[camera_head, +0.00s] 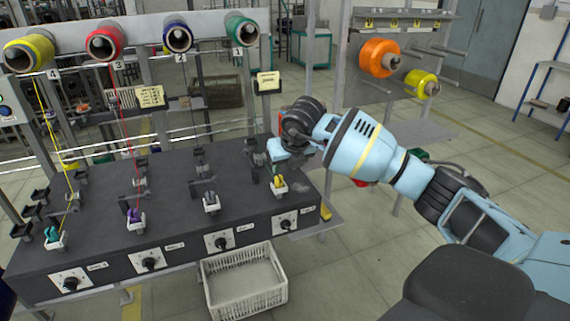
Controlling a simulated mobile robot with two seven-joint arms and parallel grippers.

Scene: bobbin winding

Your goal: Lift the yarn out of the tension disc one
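My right gripper (275,153) is at the rear of the rightmost winding station, pointing down and left. Its fingertips are small and partly hidden by its own body, so I cannot tell whether they are open or shut. The green yarn spool (242,29) above the label 1 hangs on the rack at the top. Its yarn is too thin to follow here. Dark guide parts (251,157) of station one stand just left of my gripper; the tension disc is not clearly distinguishable among them. A yellow bobbin (278,183) sits in a white holder just below the gripper. My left gripper is out of view.
Yellow (28,52), red (106,41) and blue (177,37) spools hang left of the green one. Yellow and red yarns run down to the dark machine bed (105,247). A white crate (243,281) stands below its front. An orange spool (379,57) is at the right.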

